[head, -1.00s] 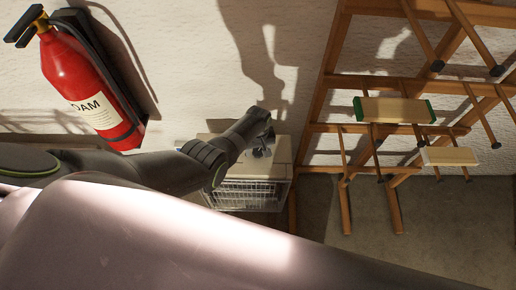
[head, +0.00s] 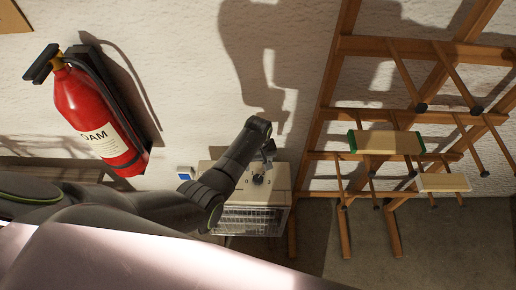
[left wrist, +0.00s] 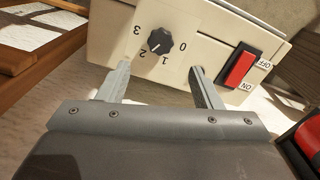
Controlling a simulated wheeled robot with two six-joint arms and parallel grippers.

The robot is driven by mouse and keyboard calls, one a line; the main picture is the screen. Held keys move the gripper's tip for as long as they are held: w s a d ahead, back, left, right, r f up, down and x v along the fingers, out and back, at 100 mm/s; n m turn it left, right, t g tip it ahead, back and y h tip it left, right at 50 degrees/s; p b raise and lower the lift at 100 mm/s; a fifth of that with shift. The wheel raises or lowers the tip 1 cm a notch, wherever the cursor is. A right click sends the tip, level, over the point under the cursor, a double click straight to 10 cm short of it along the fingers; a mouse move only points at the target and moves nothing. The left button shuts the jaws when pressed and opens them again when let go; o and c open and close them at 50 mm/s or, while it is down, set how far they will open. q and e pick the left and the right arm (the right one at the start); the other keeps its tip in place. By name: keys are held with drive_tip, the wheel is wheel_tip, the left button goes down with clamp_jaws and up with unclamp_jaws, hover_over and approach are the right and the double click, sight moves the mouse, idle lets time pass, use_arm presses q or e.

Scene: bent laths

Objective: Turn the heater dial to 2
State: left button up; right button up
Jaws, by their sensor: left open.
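The heater is a cream box with a wire grille (head: 245,220), low against the wall in the head view. In the left wrist view its cream panel (left wrist: 205,30) carries a dark round dial (left wrist: 160,40) with 0, 1, 2 and 3 around it. A pale mark on the dial faces lower left, toward the 2; exact alignment is hard to tell. My left gripper (left wrist: 160,70) is open and empty, its fingertips apart on either side below the dial, not gripping it. In the head view this gripper (head: 262,172) is over the heater's top. My right gripper is not in view.
A red rocker switch (left wrist: 240,68) marked ON and OFF sits beside the dial. A red fire extinguisher (head: 100,120) hangs on the wall at left.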

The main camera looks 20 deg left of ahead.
use_arm(q)
wheel_tip(320, 180, up, 7)
drive_tip(key=shift+r+p, duration=0.15)
drive_tip(key=shift+p, duration=0.15)
idle(0.5)
